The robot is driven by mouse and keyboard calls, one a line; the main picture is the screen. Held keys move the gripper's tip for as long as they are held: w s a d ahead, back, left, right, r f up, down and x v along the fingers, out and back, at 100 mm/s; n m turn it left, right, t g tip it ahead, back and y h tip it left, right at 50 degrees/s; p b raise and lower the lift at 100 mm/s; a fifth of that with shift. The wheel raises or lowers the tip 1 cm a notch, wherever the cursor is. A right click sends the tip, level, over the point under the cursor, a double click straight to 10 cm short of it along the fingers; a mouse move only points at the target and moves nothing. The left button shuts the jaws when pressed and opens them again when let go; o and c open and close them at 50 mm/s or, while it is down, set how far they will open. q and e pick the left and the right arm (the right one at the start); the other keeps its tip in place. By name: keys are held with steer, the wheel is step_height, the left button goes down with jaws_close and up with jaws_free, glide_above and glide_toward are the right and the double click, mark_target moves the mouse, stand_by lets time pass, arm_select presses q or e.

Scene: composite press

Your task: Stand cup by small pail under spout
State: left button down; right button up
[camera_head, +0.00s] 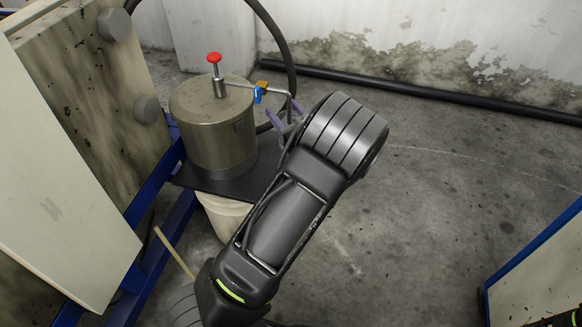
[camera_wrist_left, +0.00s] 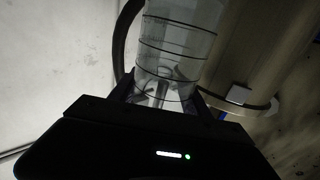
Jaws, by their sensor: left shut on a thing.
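A metal pot (camera_head: 212,125) with a red knob on its lid stands on a dark plate in the head view. A thin spout pipe (camera_head: 270,91) with a blue and yellow valve sticks out from its right side. A pale pail (camera_head: 224,212) is partly hidden below the plate and behind my left arm. My left gripper (camera_head: 285,118) is by the spout's end. In the left wrist view a clear cup (camera_wrist_left: 178,50) with dark rings sits between its fingers (camera_wrist_left: 165,97), which are shut on it. In the head view the cup is hard to make out.
A black hose (camera_head: 283,35) loops behind the pot. A large pale press panel (camera_head: 60,170) and blue frame (camera_head: 165,232) stand at the left. A blue-edged panel (camera_head: 540,265) is at the lower right. The concrete floor (camera_head: 450,190) between is clear.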

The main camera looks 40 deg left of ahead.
arm_select(q)
steer(key=shift+f+b, duration=1.3)
steer(key=shift+f, duration=1.85)
steer(key=shift+f+b, duration=0.85)
steer(key=shift+f, duration=1.1)
steer(key=shift+r, duration=0.1)
steer(key=c, duration=0.5)
jaws_free()
